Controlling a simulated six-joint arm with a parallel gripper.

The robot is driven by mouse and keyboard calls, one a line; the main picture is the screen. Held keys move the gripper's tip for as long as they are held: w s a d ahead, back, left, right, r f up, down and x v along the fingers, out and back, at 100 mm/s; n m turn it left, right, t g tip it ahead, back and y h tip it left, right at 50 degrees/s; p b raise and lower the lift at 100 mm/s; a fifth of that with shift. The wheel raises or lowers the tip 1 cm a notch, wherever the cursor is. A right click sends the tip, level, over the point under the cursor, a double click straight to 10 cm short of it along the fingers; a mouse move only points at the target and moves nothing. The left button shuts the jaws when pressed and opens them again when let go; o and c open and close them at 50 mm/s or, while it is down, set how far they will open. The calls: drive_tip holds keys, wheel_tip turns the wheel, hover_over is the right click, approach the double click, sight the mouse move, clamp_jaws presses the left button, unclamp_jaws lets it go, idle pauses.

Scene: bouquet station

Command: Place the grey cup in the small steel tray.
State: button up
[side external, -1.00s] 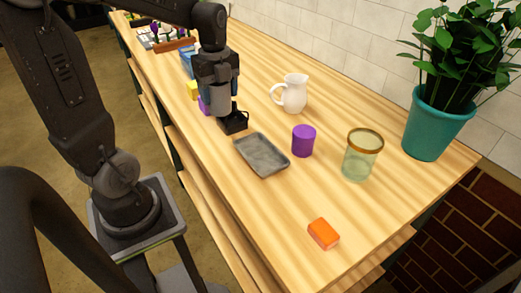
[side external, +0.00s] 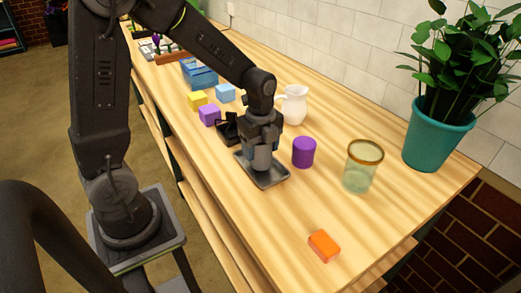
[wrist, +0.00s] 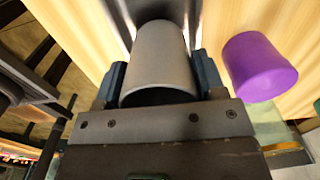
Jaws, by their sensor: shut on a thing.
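The grey cup (wrist: 162,58) is held between the two fingers of my gripper (wrist: 160,77) in the wrist view. In the side view my gripper (side external: 263,140) points down over the small steel tray (side external: 273,184), shut on the cup (side external: 261,159). The cup is upright within the tray's outline. I cannot tell whether its base touches the tray floor. The tray is a shallow grey rectangle on the wooden counter, partly hidden by the cup and gripper.
A purple cylinder (side external: 304,152) stands close right of the tray, with a glass jar (side external: 362,168) beyond. A white pitcher (side external: 295,105) is behind. A black holder (side external: 229,131) and purple block (side external: 209,115) are left. An orange block (side external: 324,245) lies in front, with bare counter around it.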

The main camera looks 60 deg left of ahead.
drive_tip(key=shift+f, duration=0.55)
drive_tip(key=o, duration=1)
drive_tip(key=shift+f, duration=0.15)
wheel_tip(320, 180, up, 12)
drive_tip(key=shift+s+d+r+n+t, duration=0.7)
drive_tip(key=shift+s+d+n+t, duration=0.3)
drive_tip(key=shift+s+n, duration=1.65)
drive_tip(key=shift+s+d+r+n+t, duration=0.8)
drive_tip(key=shift+s+n, duration=1.1)
drive_tip(key=shift+n, duration=1.45)
drive_tip(key=shift+s+d+r+n+t, duration=0.55)
drive_tip(key=shift+s+d+n+t, duration=0.55)
drive_tip(key=shift+s+n, duration=1.55)
